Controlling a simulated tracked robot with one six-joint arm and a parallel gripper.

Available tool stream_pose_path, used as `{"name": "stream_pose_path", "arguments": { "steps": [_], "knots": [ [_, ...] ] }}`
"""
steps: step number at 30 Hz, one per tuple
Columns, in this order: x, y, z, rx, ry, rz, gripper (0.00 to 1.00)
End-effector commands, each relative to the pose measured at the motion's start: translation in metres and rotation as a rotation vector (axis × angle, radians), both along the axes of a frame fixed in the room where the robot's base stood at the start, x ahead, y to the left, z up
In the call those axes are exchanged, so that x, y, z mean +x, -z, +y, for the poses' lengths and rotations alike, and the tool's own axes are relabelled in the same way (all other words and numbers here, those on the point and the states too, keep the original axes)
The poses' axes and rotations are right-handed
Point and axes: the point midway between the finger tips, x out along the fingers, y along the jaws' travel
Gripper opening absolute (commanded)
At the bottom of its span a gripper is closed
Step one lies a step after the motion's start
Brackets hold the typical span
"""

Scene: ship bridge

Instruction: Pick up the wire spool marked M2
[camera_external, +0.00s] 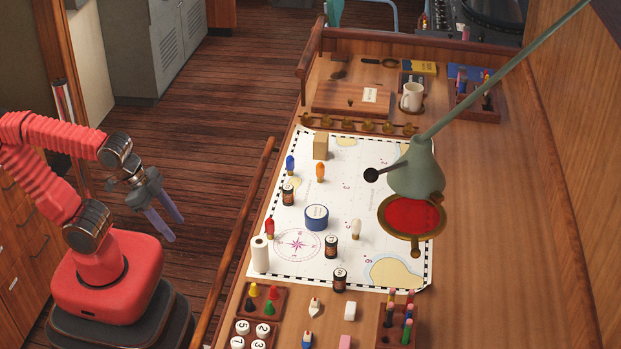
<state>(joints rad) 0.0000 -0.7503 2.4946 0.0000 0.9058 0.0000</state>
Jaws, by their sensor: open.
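Three small dark cylinders with labels look like the spools. One stands on the chart at the left (288,195), one stands right of the compass rose (331,246), and one is at the chart's front edge (340,279). Their markings are too small to read, so I cannot tell which is M2. My gripper (176,231) is open and empty. It hangs over the floor left of the desk, fingers pointing down and to the right, well apart from all the cylinders.
A blue round tin (316,217), a wooden block (320,146), a white roll (260,254) and coloured bulbs stand on the chart (385,165). A green lamp (416,168) overhangs its right side. A wooden rail (240,230) runs along the desk's left edge. Small trays fill the front.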

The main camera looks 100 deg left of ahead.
Motion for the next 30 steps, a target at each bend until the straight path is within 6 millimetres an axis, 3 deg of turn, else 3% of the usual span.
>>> {"name": "stream_pose_path", "arguments": {
  "steps": [9, 17, 23, 30],
  "knots": [
    [0.001, -0.049, 0.000, 0.000, 0.000, -0.004, 0.46],
    [0.029, -0.046, 0.025, 0.245, 0.177, 0.030, 0.46],
    [0.066, -0.049, 0.046, 0.507, 0.388, 0.070, 0.46],
    [0.128, -0.056, 0.060, 0.891, 0.731, 0.141, 0.46]
  ]
}}
